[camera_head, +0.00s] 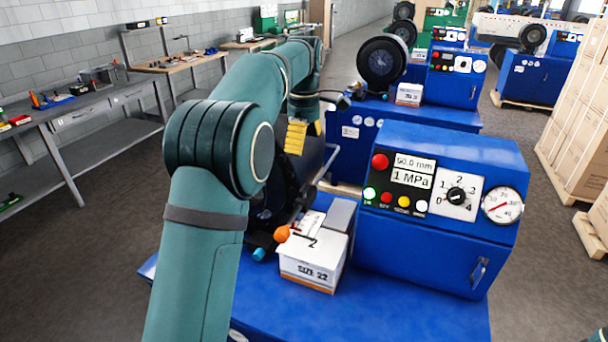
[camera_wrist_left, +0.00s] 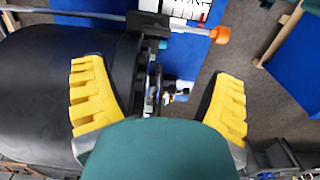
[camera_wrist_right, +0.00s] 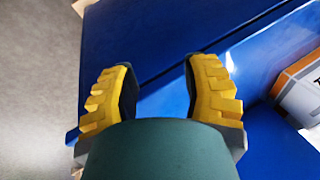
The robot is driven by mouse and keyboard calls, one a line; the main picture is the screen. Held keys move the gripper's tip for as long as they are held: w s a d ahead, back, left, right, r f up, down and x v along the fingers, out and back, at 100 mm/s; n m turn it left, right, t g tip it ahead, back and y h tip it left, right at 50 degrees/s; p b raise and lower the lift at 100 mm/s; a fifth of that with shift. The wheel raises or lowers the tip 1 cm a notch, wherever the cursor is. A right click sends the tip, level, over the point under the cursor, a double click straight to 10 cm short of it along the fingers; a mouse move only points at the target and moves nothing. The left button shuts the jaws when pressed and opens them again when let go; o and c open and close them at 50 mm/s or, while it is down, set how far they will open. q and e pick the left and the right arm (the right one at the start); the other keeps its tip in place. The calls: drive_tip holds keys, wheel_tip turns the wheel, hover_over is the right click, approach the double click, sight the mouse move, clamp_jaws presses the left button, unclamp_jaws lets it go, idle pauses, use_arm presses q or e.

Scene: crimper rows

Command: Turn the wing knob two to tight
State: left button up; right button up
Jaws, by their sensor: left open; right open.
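In the head view, a black knob (camera_head: 456,195) sits on a white numbered dial plate on the blue crimper's panel (camera_head: 400,190). An orange-tipped lever (camera_head: 282,233) and a cyan-tipped part (camera_head: 259,254) show beside the black crimper head; which part is wing knob two I cannot tell. My left gripper (camera_head: 301,132) is above the crimper head, its fingers partly hidden by my arm. In the left wrist view its fingers (camera_wrist_left: 160,100) are open, above the black head, with the orange tip (camera_wrist_left: 221,35) beyond. My right gripper (camera_wrist_right: 160,90) is open and empty above a blue surface.
A white carton (camera_head: 308,270) marked SIZE 22 stands beside the crimper head; a pressure gauge (camera_head: 502,205) is on the panel. A white and orange carton (camera_wrist_right: 300,90) is right of my right gripper. Workbenches line the left wall; stacked cartons stand at right.

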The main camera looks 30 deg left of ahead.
sight(304, 186)
use_arm(q)
wheel_tip(304, 186, down, 12)
drive_tip(key=shift+w+a+r+b, duration=0.1)
drive_tip(key=shift+w+b, duration=0.05)
drive_tip(key=shift+b, duration=0.8)
drive_tip(key=shift+f, duration=0.75)
use_arm(e)
drive_tip(key=shift+d+x, duration=0.2)
drive_tip(key=shift+x, duration=1)
drive_tip(key=shift+w, duration=0.15)
use_arm(q)
drive_tip(key=shift+w, duration=0.1)
drive_tip(key=c, duration=1.2)
